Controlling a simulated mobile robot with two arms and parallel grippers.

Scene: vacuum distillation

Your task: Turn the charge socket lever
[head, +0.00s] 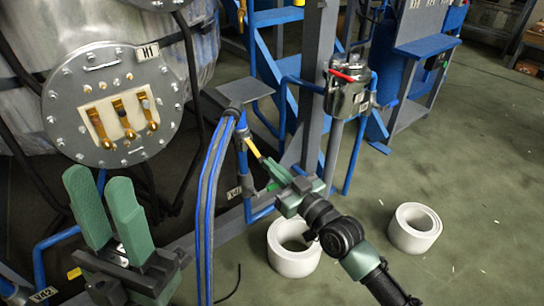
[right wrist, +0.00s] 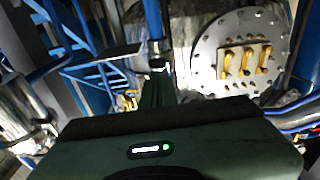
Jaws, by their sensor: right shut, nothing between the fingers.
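A yellow lever (head: 253,148) sits on a blue vertical pipe near the V41 tag, in the middle of the head view. I cannot read a label that names it the charge socket lever. My right gripper (head: 272,172) is shut and empty, with its green fingertips just below and right of the yellow lever; whether they touch it I cannot tell. In the right wrist view the shut fingers (right wrist: 157,90) point at the blue pipe, with a small yellow part (right wrist: 131,98) to their left. My left gripper (head: 107,208) is open and empty at the lower left.
A round steel flange (head: 75,115) marked H1, with several yellow terminals, is on the tank at the left. Blue hoses (head: 207,205) hang between my grippers. A steel canister (head: 345,98) is on the frame. Two white rings (head: 293,262) (head: 432,244) lie on the floor.

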